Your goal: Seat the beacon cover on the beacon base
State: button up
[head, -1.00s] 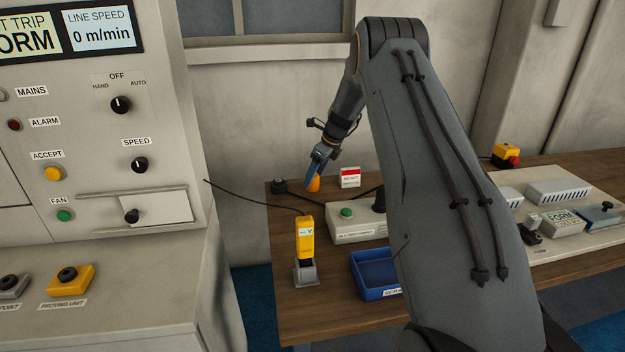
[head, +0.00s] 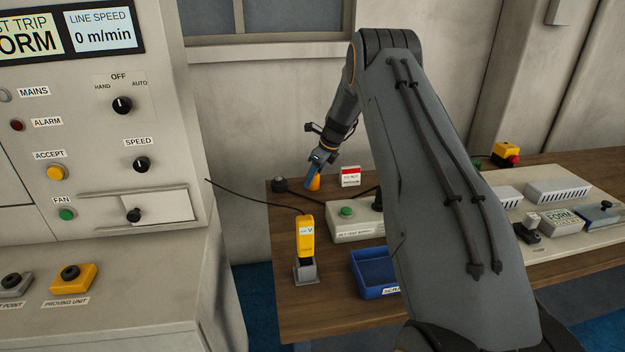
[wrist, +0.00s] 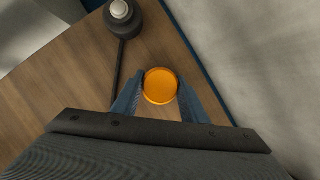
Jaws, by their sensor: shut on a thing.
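The orange beacon cover (wrist: 160,87) is round in the wrist view, between the two blue fingers of my gripper (wrist: 158,100). My gripper (head: 318,172) is shut on the cover, which shows as a small orange shape (head: 315,183) in the head view. It is held over the back left part of the wooden bench; its height above the top is hard to tell. The beacon base is probably the dark round piece (head: 279,184) with a pale top on the bench, which also shows in the wrist view (wrist: 119,12). The cover is apart from it, to its right in the head view.
A pale box with a green button (head: 350,222) stands in front of the gripper. A red and white card (head: 350,176) stands to its right. A yellow tester (head: 305,238) stands in a grey holder, and a blue tray (head: 372,272) lies nearby. Cables cross the bench (head: 290,318).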

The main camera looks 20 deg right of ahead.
notch_tip(320, 180, up, 10)
jog(key=b, duration=0.2)
jog(key=shift+b, duration=0.3)
jog(key=o, duration=0.5)
jog(key=shift+c, duration=0.2)
jog(key=c, duration=0.5)
jog(key=shift+o, duration=0.2)
jog(key=w+a+r+p, duration=0.1)
jog(key=w+a+r, duration=0.1)
jog(key=a, duration=0.9)
jog(key=shift+w+a, duration=0.3)
jog(key=shift+w, duration=0.4)
